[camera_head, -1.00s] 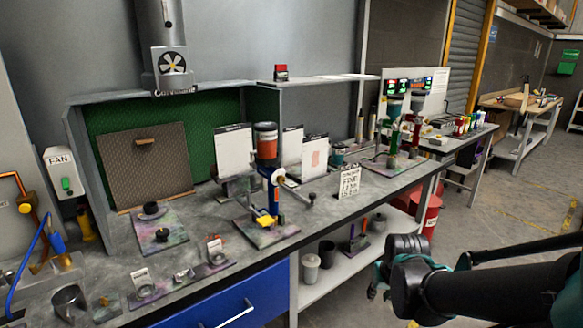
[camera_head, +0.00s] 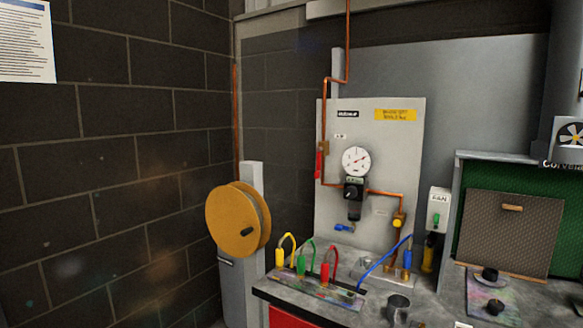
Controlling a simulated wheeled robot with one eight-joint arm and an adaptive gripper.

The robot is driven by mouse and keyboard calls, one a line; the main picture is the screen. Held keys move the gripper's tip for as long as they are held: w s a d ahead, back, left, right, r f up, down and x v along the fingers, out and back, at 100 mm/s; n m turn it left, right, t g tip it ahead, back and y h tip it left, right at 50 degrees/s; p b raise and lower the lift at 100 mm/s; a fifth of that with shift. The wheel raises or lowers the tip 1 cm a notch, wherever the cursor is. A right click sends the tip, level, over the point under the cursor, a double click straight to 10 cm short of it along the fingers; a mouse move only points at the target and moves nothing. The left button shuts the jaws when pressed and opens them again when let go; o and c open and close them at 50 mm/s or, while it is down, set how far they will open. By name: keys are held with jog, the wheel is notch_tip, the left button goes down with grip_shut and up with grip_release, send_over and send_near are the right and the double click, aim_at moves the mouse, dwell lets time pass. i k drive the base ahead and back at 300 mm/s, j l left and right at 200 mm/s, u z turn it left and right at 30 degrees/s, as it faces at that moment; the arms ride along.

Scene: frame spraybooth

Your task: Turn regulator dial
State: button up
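The regulator (camera_head: 354,191) is mounted on a pale upright panel (camera_head: 330,232) at the back of the bench. It has a black body with a dark round knob on its front. A round white pressure gauge (camera_head: 356,161) with a red needle sits just above it. Copper pipe runs into the regulator from the left and out to the right. My gripper is not in view, and no part of my arm shows.
A yellow hose reel (camera_head: 238,218) stands left of the panel.

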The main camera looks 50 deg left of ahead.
aim_at(351, 192)
jog(key=u, duration=1.6)
jog(key=j+z, duration=0.15)
jog(key=j, duration=0.55)
